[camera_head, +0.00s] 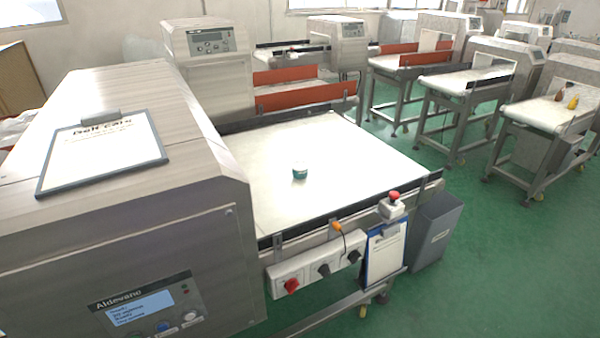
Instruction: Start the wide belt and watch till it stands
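The wide white belt (345,160) runs out of the large steel metal detector (120,240) at the left. A small white and green tub (300,172) stands upright on the belt near its middle. A grey switch box (315,268) with a red knob (291,286) and two black knobs hangs on the near side of the belt frame. A red stop button (394,197) sits on a grey box at the belt's near right corner. The detector's panel has a lit blue display (140,306) with buttons below. Neither of my grippers is in view.
A clipboard (103,150) lies on top of the detector. Another clipboard (384,252) hangs beside the switch box, next to a grey bin (437,232). Several other detectors with belts stand behind and at the right. Green floor is clear at the lower right.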

